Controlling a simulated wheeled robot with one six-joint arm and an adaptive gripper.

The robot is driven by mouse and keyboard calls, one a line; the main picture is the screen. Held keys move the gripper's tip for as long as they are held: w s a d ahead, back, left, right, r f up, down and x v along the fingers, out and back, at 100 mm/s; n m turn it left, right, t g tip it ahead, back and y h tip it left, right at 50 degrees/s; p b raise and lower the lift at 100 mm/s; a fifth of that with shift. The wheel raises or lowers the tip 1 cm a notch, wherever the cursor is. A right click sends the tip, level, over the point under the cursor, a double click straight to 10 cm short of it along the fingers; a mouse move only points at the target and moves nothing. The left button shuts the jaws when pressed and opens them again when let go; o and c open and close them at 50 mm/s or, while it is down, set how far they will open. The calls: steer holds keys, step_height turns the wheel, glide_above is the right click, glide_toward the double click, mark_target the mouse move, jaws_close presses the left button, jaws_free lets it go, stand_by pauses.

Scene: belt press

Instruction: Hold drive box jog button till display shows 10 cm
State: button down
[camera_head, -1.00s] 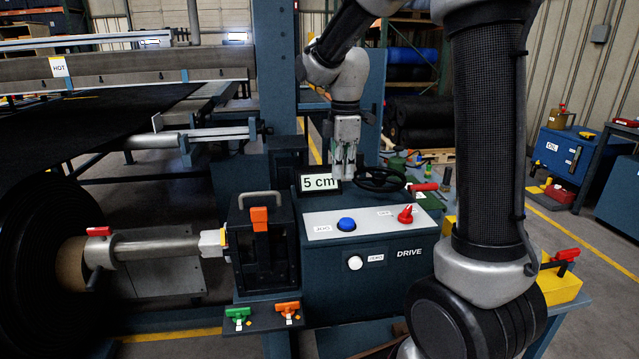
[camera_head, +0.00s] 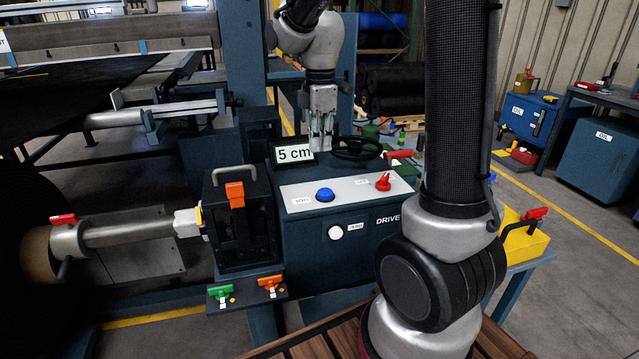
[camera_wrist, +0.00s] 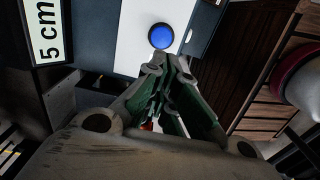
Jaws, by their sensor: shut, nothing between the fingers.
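The drive box (camera_head: 335,240) stands in the middle of the head view, with a light panel on its sloped top. The blue jog button (camera_head: 325,194) sits on that panel beside the JOG label. It also shows in the wrist view (camera_wrist: 161,36), just beyond my fingertips. The display (camera_head: 295,154) reads 5 cm, and part of it shows in the wrist view (camera_wrist: 48,32). My gripper (camera_head: 321,146) is shut and empty, above and behind the panel. In the wrist view my fingertips (camera_wrist: 160,66) are apart from the button as far as I can see.
A red knob (camera_head: 383,182) is right of the button, and a white button (camera_head: 335,232) is on the front face. A black handwheel (camera_head: 357,148) stands behind the panel, close to my gripper. A latch block with an orange lever (camera_head: 236,195) is at the left.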

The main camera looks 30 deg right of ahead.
mark_target(321, 194)
step_height(321, 194, down, 12)
steer(key=shift+r, duration=0.1)
stand_by(0.5)
steer(key=shift+s+f, duration=0.25)
steer(key=shift+f, duration=0.85)
step_height(321, 194, up, 14)
steer(key=shift+w+r, duration=0.25)
steer(key=shift+w, duration=0.05)
stand_by(1.1)
